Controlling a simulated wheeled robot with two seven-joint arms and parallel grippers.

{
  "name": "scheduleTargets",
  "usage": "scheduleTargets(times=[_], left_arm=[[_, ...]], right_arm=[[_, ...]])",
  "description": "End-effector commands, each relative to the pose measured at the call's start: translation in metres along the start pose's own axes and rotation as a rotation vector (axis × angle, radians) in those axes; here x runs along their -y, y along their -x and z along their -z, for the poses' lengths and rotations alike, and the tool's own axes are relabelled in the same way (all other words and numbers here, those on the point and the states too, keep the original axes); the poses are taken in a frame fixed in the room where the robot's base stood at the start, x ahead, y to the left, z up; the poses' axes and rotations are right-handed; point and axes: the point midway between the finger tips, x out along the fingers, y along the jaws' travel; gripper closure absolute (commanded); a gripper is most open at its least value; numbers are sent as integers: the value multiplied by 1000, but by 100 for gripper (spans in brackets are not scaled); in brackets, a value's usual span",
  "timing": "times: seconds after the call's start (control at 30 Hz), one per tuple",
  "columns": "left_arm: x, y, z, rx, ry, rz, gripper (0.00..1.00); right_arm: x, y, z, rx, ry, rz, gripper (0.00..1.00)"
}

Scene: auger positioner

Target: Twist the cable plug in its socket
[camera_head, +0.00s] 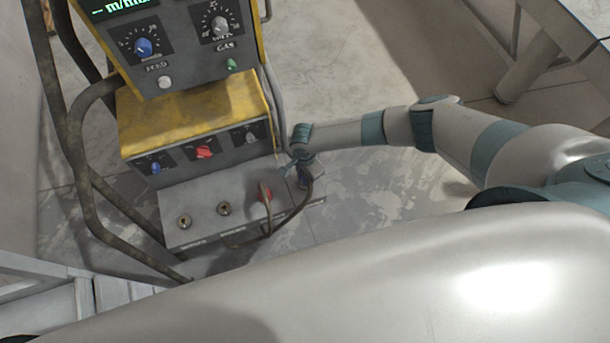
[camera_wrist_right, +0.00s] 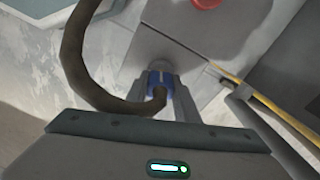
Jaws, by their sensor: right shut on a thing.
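The cable plug (camera_wrist_right: 153,78) is blue, with a thick brown cable (camera_wrist_right: 75,62) curving away from its back. My right gripper (camera_wrist_right: 163,72) is shut on it, one finger on each side. In the head view my right gripper (camera_head: 301,172) is at the right end of the grey socket panel (camera_head: 185,240), low on the welding machine. The plug's front end is hidden in the wrist view, so I cannot tell how it sits in a socket. My left gripper is not in view.
The yellow machine (camera_head: 135,112) stands behind the panel, with knobs and a dark tubular frame (camera_head: 75,130) at its left. Bare floor (camera_head: 375,195) lies to the right.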

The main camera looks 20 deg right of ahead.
Motion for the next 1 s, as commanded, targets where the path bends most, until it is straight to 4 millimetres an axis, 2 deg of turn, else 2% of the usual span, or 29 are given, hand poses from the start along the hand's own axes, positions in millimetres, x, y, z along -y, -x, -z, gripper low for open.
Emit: scheduleTargets(times=[0.5, 1.0], left_arm=[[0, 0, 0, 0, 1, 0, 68], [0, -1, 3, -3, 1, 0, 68]], right_arm=[[0, 0, 0, 0, 406, 0, 98], [0, 0, 0, 0, 469, 0, 98]])
